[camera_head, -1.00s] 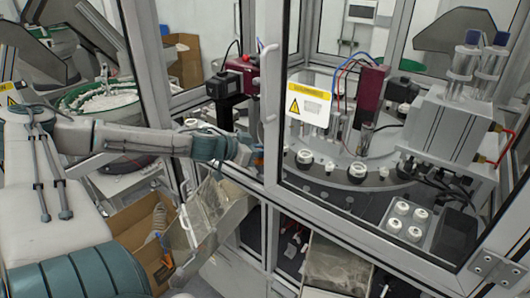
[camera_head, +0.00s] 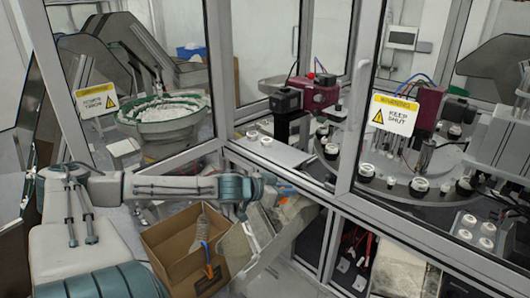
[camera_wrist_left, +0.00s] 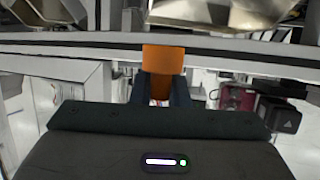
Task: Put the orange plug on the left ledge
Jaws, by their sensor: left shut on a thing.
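My left gripper (camera_head: 266,188) is in front of the machine's frame, above the tilted grey chute. In the left wrist view its two fingers (camera_wrist_left: 161,88) are shut on the orange plug (camera_wrist_left: 163,60), which stands up between them. My right gripper is not in view.
An open cardboard box (camera_head: 180,262) stands below the left arm. The tilted grey chute (camera_head: 262,235) is beside it. The machine's metal frame rail (camera_head: 300,180) runs close to the gripper. A green-rimmed bowl (camera_head: 165,118) stands behind glass at the back left.

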